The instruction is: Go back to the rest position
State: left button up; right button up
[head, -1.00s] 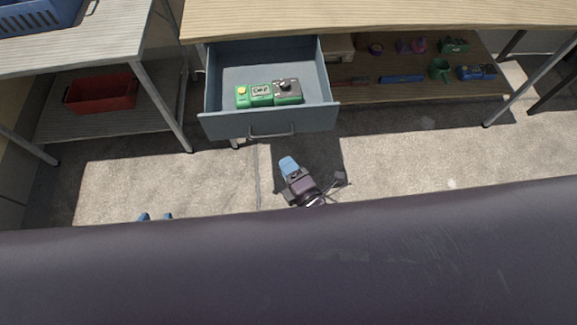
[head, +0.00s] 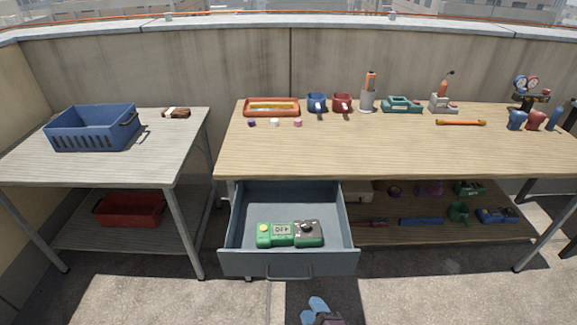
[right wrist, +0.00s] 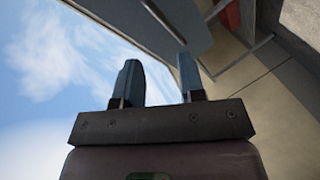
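My right gripper (head: 318,306) shows at the bottom edge of the head view, below and in front of the open drawer (head: 245,264). In the right wrist view the two blue fingers of the right gripper (right wrist: 159,78) stand apart with nothing held between them. My left gripper is not in view. A green meter (head: 290,234) with a yellow button, a small display and a dark dial lies in the drawer, apart from the gripper.
The drawer hangs out under the wooden workbench (head: 400,150), its handle (head: 290,272) facing me. A side table (head: 60,171) at left bears a blue crate (head: 92,128); a red bin (head: 130,210) sits below. Tools line the bench's back. Front floor is clear.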

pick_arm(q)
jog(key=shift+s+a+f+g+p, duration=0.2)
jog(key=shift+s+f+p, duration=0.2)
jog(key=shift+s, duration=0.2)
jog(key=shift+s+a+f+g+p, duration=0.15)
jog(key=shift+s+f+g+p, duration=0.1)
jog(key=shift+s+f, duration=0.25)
pick_arm(e)
jog(key=s+d+r+m+g+h, duration=0.1)
jog(key=s+d+m+h, duration=0.1)
jog(key=s+d+m, duration=0.5)
jog(key=s+d+r+m+g+h, duration=0.2)
jog(key=s+d+m, duration=0.5)
jog(key=d, duration=0.7)
jog(key=shift+s+d+r+h, duration=0.2)
jog(key=shift+s+h, duration=0.3)
jog(key=shift+s, duration=0.2)
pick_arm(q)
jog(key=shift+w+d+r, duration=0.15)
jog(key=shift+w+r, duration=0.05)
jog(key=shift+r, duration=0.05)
